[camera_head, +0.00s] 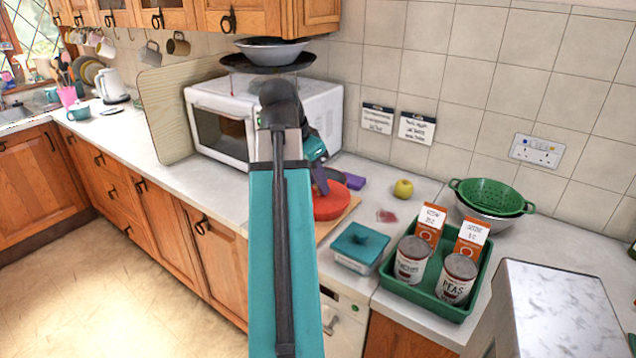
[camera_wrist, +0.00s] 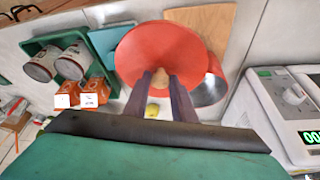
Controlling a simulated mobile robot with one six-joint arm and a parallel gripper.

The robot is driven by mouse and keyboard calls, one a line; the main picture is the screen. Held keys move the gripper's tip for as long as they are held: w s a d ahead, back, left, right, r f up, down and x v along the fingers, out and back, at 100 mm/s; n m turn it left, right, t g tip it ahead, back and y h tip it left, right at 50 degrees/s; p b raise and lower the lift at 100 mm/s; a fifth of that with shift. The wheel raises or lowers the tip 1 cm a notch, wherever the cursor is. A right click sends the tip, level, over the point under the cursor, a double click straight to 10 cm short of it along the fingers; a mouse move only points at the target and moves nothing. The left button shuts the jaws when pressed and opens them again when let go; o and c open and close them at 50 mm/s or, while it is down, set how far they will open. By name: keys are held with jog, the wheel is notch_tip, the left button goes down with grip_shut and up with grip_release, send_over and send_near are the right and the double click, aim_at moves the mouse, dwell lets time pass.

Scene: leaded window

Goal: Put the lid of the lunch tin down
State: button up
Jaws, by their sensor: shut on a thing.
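The lid (camera_wrist: 165,45) is a broad red disc with a wooden knob, and it fills the upper middle of the wrist view. My gripper (camera_wrist: 168,78) has its two dark fingers closed at the knob. A shiny metal round wall, which looks like the lunch tin (camera_wrist: 209,92), shows past the lid's lower right edge; the lid hides most of it. I cannot tell whether lid and tin touch. In the head view the red lid (camera_head: 330,205) shows just right of my arm, over the counter, partly hidden by my arm and gripper (camera_head: 319,180).
A wooden board (camera_head: 340,218) lies under the lid area. A teal box (camera_head: 361,246) stands close right, then a green tray (camera_head: 432,296) with cans and orange boxes. The microwave (camera_head: 325,105) stands at the back left.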

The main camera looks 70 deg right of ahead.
jog(key=w+a+f+n+t, duration=0.15)
jog(key=w+a+n, duration=0.35)
jog(key=w, duration=0.6)
jog(key=w+a+f+n+t, duration=0.15)
jog(key=w+a+n, duration=0.25)
jog(key=w+a, duration=0.5)
jog(key=w+a+f+n+t, duration=0.15)
jog(key=w+a+n, duration=0.25)
jog(key=w, duration=0.9)
jog(key=w+a+f+n+y, duration=0.1)
jog(key=w+a+n, duration=0.2)
jog(key=a, duration=0.8)
jog(key=w+a+f+n+t+y, duration=0.1)
jog(key=w+a+f+n, duration=0.1)
jog(key=w+a+n, duration=0.2)
jog(key=w+a+f+n+t+y, duration=0.1)
jog(key=w+a+n, duration=0.3)
jog(key=a, duration=1.5)
jog(key=w+f, duration=0.1)
jog(key=w, duration=0.3)
jog(key=shift+w+f+y, duration=0.2)
jog(key=shift+w+y, duration=0.15)
jog(key=shift+y, duration=0.05)
